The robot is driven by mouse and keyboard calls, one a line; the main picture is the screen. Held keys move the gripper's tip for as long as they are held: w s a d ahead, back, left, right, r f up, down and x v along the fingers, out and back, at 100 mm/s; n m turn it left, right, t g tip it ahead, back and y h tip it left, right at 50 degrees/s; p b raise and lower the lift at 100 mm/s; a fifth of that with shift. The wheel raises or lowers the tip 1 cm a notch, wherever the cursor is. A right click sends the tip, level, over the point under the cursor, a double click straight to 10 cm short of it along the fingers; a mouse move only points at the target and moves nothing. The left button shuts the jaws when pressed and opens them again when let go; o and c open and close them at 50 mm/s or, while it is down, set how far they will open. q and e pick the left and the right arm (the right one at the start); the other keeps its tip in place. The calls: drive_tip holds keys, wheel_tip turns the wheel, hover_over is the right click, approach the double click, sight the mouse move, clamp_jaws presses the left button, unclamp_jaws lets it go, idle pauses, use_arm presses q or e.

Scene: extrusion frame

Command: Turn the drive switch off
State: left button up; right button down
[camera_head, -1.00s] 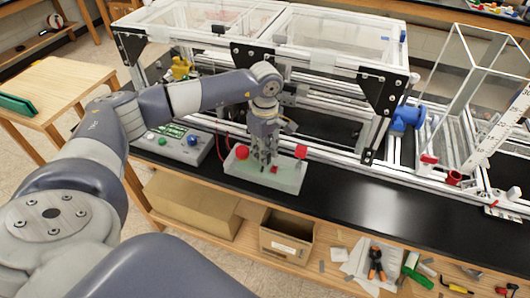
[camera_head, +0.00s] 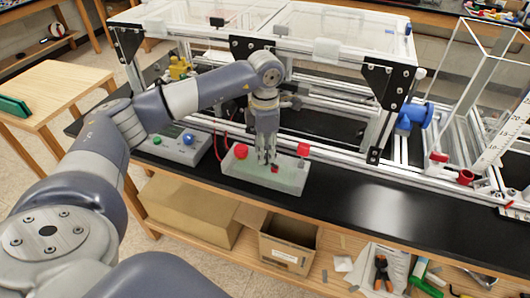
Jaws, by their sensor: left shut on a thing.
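A pale grey-green switch box (camera_head: 236,166) sits on the black bench top in front of the extrusion frame. My left gripper (camera_head: 268,159) points down over the box and is shut on what looks like this small switch. The fingers partly hide the contact. My right gripper is not in view.
A grey control box (camera_head: 172,150) with green and blue knobs stands left of the switch box. The aluminium extrusion frame (camera_head: 335,153) rises close behind. The black bench top (camera_head: 390,205) is clear to the right. An open cardboard box (camera_head: 286,250) is on the shelf below.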

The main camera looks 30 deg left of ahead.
use_arm(q)
drive_tip(key=n+b, duration=0.1)
drive_tip(key=n, duration=0.4)
drive_tip(key=shift+n+b, duration=0.3)
drive_tip(key=shift+n, duration=0.1)
idle(0.4)
drive_tip(key=o, duration=1)
drive_tip(key=shift+o, duration=0.2)
wheel_tip(320, 180, up, 12)
